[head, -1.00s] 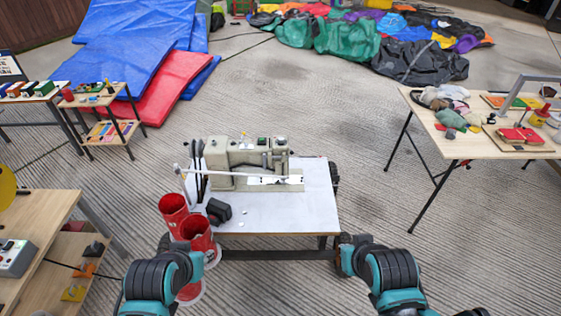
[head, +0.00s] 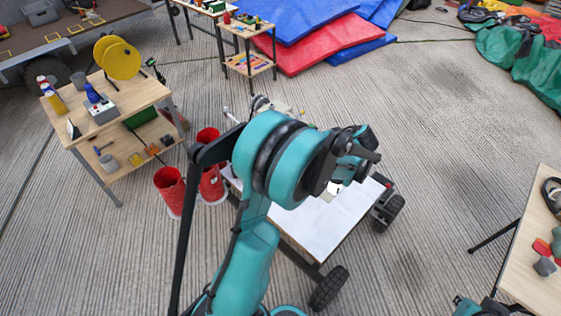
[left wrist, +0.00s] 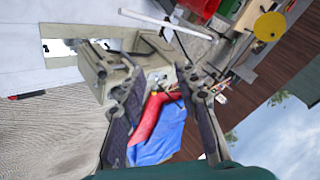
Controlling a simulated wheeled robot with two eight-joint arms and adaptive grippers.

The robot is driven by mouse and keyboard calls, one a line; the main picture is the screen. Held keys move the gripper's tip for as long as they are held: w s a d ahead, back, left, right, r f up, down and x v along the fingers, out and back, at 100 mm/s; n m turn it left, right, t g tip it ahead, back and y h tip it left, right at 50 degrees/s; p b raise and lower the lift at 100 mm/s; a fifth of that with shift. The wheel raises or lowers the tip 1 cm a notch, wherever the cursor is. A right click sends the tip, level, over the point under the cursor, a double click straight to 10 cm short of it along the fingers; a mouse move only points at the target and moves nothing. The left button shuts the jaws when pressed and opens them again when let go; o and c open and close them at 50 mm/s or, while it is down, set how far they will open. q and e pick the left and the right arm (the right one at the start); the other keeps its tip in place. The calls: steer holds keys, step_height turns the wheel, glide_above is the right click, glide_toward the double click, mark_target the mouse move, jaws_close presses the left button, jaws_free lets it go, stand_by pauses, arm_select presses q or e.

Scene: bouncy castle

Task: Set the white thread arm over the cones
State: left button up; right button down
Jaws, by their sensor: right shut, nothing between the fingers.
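The white thread arm (left wrist: 165,22) is a thin white bar along the top of the left wrist view, by the sewing machine (left wrist: 105,65). In the head view a large teal arm of mine hides most of the machine.
The white cart top (head: 325,220) is bare at its front right. A wooden table (head: 112,110) with yellow discs (head: 122,60) stands left. Another table (head: 535,270) is at the right edge. Blue and red mats (head: 315,45) lie behind. Striped floor is open between.

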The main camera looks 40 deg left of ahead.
arm_select(q)
steer(key=a+f+n+g+y+b, duration=0.1)
steer(key=a+f+y, duration=0.1)
steer(key=a+f, duration=0.2)
steer(key=a+f+n+g+y+b, duration=0.1)
steer(key=a+f+n+y, duration=0.1)
steer(key=a+f, duration=0.3)
steer(key=w+a+f+n+g+y+b, duration=0.1)
steer(key=a+f, duration=0.4)
steer(key=f, duration=0.5)
steer(key=shift+f+n+g+y, duration=0.3)
steer(key=shift+n+y, duration=0.1)
steer(key=shift+n, duration=0.3)
steer(key=shift+a, duration=0.45)
jaws_close()
